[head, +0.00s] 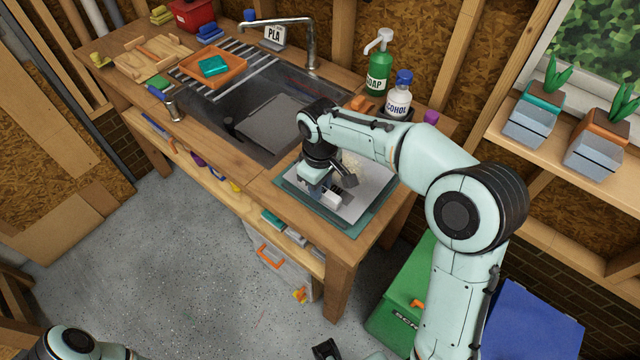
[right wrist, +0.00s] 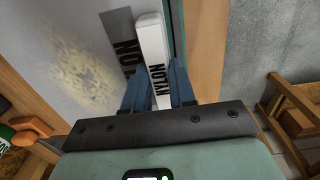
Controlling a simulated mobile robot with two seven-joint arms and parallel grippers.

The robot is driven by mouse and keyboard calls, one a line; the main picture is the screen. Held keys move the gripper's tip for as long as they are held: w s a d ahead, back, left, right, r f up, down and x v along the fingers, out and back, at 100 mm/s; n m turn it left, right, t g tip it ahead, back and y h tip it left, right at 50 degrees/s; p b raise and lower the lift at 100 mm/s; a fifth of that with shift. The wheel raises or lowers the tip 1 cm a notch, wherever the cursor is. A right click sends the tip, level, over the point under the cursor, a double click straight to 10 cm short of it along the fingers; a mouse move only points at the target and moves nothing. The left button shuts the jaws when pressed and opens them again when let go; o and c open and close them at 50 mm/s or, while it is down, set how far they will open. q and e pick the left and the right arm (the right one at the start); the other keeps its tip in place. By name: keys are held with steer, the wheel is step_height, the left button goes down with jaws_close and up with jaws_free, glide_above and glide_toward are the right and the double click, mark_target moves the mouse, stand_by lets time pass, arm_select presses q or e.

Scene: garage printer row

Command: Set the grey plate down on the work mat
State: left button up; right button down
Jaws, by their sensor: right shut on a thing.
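The grey plate (head: 371,190) is flat and light grey, with a rough yellowish patch, and fills the left of the right wrist view (right wrist: 85,40). It lies over the teal work mat (head: 297,198) at the near right end of the bench, inside the mat's edges. I cannot tell whether it touches the mat. A white block marked NYLON (right wrist: 152,52) is at the plate's edge. My right gripper (right wrist: 160,88) is shut on this block, with a blue finger on each side. My right arm hides part of the plate in the head view.
Behind the mat stand a green soap bottle (head: 379,68), a white alcohol bottle (head: 398,98) and orange items. The sink (head: 215,105) to the left holds a flat grey panel (head: 272,126). The bench's front edge is close to the mat. A green bin (head: 395,305) stands below.

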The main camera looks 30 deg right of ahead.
steer(key=shift+f, duration=0.2)
steer(key=c, duration=0.8)
jaws_free()
steer(key=shift+c, duration=0.2)
steer(key=shift+r, duration=0.1)
arm_select(q)
steer(key=r+p, duration=0.1)
steer(key=w+r+p, duration=0.1)
steer(key=shift+w+r, duration=0.1)
steer(key=shift+r, duration=0.2)
arm_select(e)
step_height(320, 180, up, 13)
